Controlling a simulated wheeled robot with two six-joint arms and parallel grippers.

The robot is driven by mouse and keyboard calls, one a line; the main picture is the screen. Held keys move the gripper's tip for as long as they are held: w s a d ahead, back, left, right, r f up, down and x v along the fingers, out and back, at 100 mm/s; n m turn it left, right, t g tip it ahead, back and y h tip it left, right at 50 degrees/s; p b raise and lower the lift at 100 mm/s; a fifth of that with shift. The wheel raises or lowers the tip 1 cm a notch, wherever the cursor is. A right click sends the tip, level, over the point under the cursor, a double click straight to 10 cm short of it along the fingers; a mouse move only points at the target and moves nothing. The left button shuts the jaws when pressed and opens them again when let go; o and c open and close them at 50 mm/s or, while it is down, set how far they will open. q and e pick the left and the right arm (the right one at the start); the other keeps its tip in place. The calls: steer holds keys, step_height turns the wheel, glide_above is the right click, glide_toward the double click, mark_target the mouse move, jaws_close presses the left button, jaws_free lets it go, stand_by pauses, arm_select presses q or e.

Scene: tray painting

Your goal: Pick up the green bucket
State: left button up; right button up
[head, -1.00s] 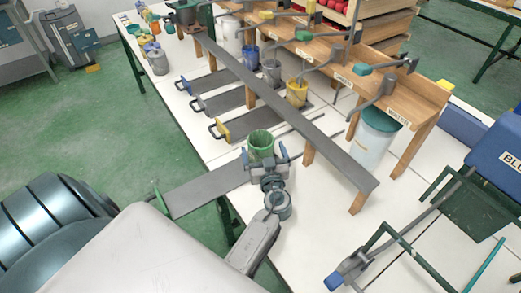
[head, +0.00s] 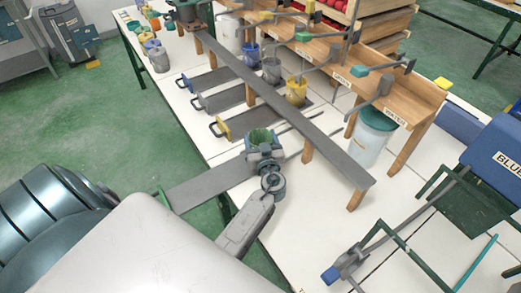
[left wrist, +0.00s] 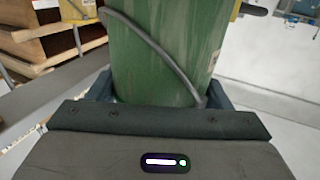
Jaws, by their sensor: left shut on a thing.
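The green bucket (head: 262,134) is upright above or on the inner end of a grey slide plate (head: 205,186) at the table's left edge. My left gripper (head: 265,154) is shut on the near side of the bucket's body. In the left wrist view the bucket (left wrist: 155,55) fills the middle between the fingers of the left gripper (left wrist: 158,90), and its grey wire handle hangs slantwise across its front. The bucket's base is hidden behind the gripper, so I cannot tell whether it touches the plate. My right gripper is not in view.
A long dark rail (head: 285,105) on wooden legs runs just beyond the bucket. A yellow bucket (head: 296,91), a grey bucket (head: 271,70) and a white container (head: 370,140) stand behind it. A blue-tipped lever (head: 345,265) lies at the front right. White tabletop is clear near the front.

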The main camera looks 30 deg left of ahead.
arm_select(q)
steer(key=shift+c, duration=0.7)
